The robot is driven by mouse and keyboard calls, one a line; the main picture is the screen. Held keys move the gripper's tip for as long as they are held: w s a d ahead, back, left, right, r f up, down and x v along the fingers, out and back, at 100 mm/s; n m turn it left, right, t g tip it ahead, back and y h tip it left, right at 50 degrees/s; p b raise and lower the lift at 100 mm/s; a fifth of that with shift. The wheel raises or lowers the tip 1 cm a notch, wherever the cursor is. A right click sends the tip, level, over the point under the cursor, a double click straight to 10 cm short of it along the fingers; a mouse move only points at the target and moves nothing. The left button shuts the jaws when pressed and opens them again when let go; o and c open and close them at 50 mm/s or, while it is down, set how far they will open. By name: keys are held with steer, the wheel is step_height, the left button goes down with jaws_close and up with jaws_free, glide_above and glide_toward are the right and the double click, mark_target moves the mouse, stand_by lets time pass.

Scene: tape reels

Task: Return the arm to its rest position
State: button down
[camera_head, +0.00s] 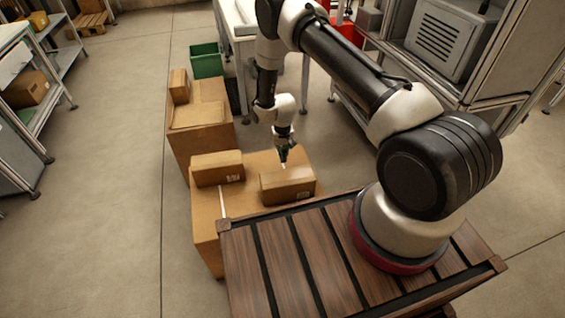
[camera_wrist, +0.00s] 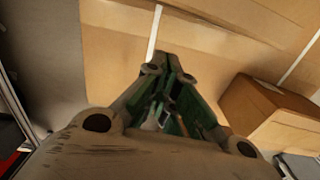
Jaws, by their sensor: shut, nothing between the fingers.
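My gripper (camera_head: 284,160) points down just above and behind a small cardboard box (camera_head: 288,186) in the head view. The fingers are shut and empty. In the wrist view my gripper (camera_wrist: 165,62) reaches over brown cardboard, with its fingertips close together. A small box (camera_wrist: 265,108) lies to the right of the fingers there. My arm extends from its base at the right of the head view, over to the middle and down to the gripper. Whether the fingertips touch anything is hard to tell.
Under the gripper is a large cardboard box (camera_head: 208,222) with another small box (camera_head: 217,168) on its left. More stacked boxes (camera_head: 200,135) and a green bin (camera_head: 206,60) stand behind. A metal cabinet (camera_head: 450,45) is at upper right. The floor at left (camera_head: 100,190) is clear.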

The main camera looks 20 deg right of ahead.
steer(key=shift+r, duration=1.5)
step_height(320, 180, up, 2)
steer(key=n+g, duration=0.1)
steer(key=g, duration=0.2)
glide_above(295, 171)
steer(key=shift+w+h, duration=0.1)
steer(key=shift+h, duration=0.3)
steer(key=s+d+r, duration=0.2)
steer(key=s+r, duration=0.1)
steer(key=r, duration=0.7)
steer(key=s+d+r+n, duration=0.1)
steer(key=s+r, duration=0.2)
steer(key=r, duration=0.7)
steer(key=s+d+r, duration=0.2)
steer(key=s+r, duration=0.1)
steer(key=r, duration=0.7)
steer(key=s+d+r+t, duration=0.3)
steer(key=s+r, duration=0.5)
steer(key=r, duration=0.3)
steer(key=s+d+r+m+t, duration=0.1)
steer(key=s+d+r+t, duration=0.2)
steer(key=s+r, duration=0.5)
step_height(295, 171, up, 4)
steer(key=shift+s+f+t+y, duration=0.15)
steer(key=shift+s+t+y, duration=0.2)
steer(key=shift+t, duration=0.35)
steer(key=shift+d, duration=0.1)
